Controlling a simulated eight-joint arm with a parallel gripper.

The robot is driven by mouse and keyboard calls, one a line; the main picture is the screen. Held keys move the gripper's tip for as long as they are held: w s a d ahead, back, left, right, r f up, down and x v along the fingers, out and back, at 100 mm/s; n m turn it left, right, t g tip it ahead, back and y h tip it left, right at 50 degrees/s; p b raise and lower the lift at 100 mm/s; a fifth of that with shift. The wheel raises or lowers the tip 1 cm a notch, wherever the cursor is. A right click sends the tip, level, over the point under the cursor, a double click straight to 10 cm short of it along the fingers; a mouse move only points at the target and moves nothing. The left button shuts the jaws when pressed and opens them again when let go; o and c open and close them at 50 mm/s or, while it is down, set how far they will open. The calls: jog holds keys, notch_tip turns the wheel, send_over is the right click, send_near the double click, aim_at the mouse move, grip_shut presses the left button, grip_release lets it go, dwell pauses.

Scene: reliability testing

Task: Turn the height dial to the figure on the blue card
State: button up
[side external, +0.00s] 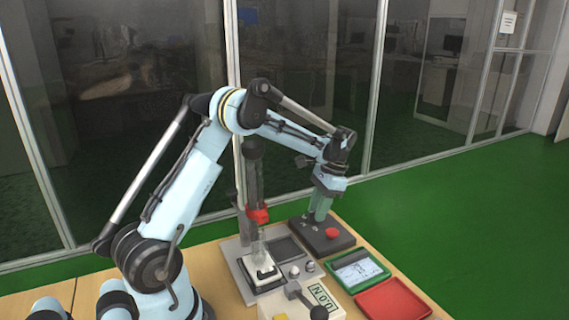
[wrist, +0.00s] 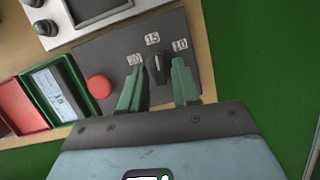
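The height dial (wrist: 157,70) is a dark knob on a grey control box (wrist: 110,58), with labels 20, 15 and 10 around it. Its pale mark points up, roughly at the 15. My gripper (wrist: 158,66) is open, one green finger on each side of the dial; I cannot tell whether they touch it. In the side view my gripper (side external: 319,219) is down at the box (side external: 338,240), and its fingers hide the dial. A pale bluish card (wrist: 56,96) lies in a green tray (wrist: 78,78); its figure is too small to read surely.
A red button (wrist: 99,88) sits on the box, left of the dial in the wrist view. A red tray (side external: 392,300) lies beside the green tray. A grey test stand (side external: 238,262) with a red part (side external: 258,216) stands left of the box.

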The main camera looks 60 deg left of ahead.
aim_at(312, 212)
jog(key=shift+r, duration=2.25)
jog(key=shift+r, duration=1.5)
jog(key=shift+f, duration=3.75)
jog(key=shift+r, duration=2.25)
